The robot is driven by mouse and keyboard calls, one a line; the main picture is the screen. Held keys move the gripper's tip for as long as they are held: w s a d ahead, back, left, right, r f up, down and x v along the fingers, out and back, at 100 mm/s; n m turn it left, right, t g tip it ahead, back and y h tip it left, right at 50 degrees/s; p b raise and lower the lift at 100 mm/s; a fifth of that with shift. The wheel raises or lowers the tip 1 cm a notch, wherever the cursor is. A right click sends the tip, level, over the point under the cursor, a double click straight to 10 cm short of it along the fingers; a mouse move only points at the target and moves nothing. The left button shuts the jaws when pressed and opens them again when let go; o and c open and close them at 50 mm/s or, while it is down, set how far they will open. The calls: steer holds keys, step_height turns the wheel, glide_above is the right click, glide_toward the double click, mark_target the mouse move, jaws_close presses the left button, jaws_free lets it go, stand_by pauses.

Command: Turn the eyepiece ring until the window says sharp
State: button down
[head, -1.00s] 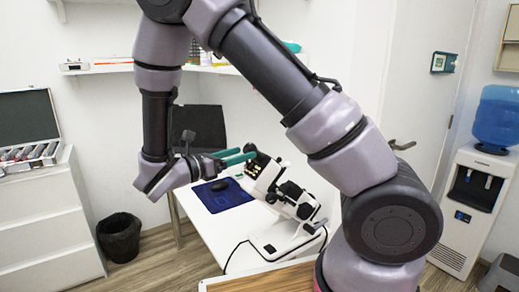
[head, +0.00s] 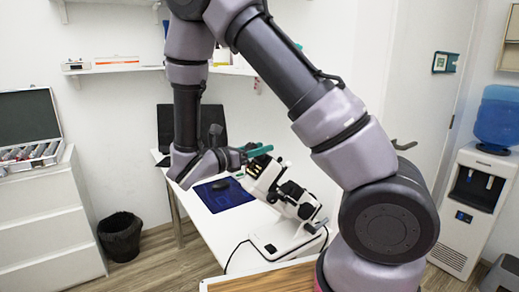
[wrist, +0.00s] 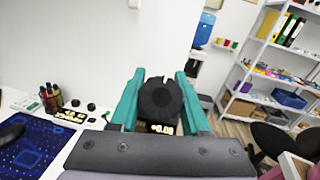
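The white eye instrument (head: 270,185) stands tilted on its base on the white table in the head view. In the wrist view its black round eyepiece ring (wrist: 160,100) is straight ahead, between the two teal fingers of my gripper (wrist: 160,78). The fingers are apart, one on each side of the ring; I cannot tell whether they touch it. A small lit window (wrist: 161,128) below the ring shows pale characters like "+6.00", too small to read surely. In the head view my gripper (head: 259,150) is at the instrument's upper end, and the ring is hard to make out there.
A dark blue mat (head: 226,194) with a black mouse lies left of the instrument. A laptop (head: 212,125) stands behind. Shelves (wrist: 275,75) are at the far right. A cable hangs off the table's front.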

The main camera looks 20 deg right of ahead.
steer(key=shift+m+g, duration=0.3)
steer(key=shift+m, duration=0.2)
steer(key=shift+s+m+g+h, duration=0.25)
steer(key=shift+m+g+h, duration=0.1)
steer(key=shift+m+g, duration=1.25)
steer(key=shift+s+m+g+h, duration=0.2)
steer(key=shift+m+g+h, duration=0.15)
steer(key=shift+m+g, duration=1.25)
steer(key=shift+m+t, duration=0.3)
steer(key=shift+m, duration=0.2)
steer(key=shift+c, duration=1.8)
jaws_free()
steer(key=a, duration=1)
steer(key=shift+s+a, duration=0.35)
